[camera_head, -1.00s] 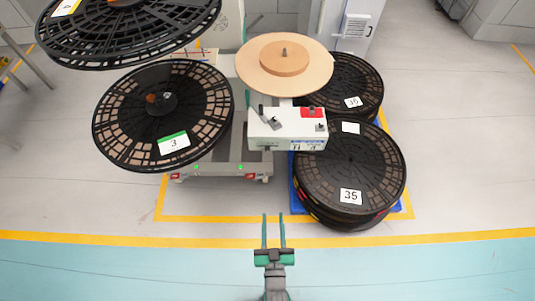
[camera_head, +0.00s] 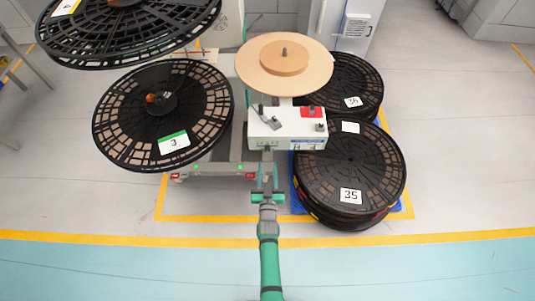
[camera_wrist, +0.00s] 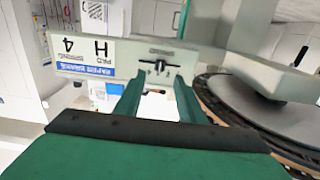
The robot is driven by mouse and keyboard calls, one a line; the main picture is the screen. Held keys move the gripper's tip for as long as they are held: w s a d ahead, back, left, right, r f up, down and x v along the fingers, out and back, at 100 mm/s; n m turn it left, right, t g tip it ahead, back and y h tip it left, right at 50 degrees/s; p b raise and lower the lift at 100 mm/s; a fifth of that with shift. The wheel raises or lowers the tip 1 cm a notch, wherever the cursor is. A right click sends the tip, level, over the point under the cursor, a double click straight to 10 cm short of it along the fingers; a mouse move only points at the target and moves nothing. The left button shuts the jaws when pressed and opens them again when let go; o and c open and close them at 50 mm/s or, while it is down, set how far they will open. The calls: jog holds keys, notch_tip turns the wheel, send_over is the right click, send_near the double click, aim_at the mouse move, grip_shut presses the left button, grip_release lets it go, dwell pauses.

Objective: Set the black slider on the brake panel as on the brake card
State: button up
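The brake panel is a white box (camera_head: 285,130) below the wooden reel in the head view; its front face (camera_wrist: 210,62) is upside down in the wrist view. The black slider (camera_wrist: 160,65) sits in a dark slot on that face. My gripper (camera_head: 268,163) is open in front of the panel's lower left part. In the wrist view its two green fingers (camera_wrist: 157,84) point at the face, with the slider between and just beyond their tips. I cannot tell whether they touch. A white label (camera_wrist: 92,48) with large black marks is on the face; I cannot tell whether it is the brake card.
Levers (camera_head: 268,117) and a red plate (camera_head: 312,112) are on the panel's top. The wooden reel (camera_head: 285,65) is behind it. Black reels (camera_head: 350,165) are stacked close on the right, and a tilted black reel (camera_head: 140,100) stands left. The floor in front is clear.

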aim_at(267, 150)
jog(key=shift+w, duration=3.6)
jog(key=shift+c, duration=0.6)
grip_shut()
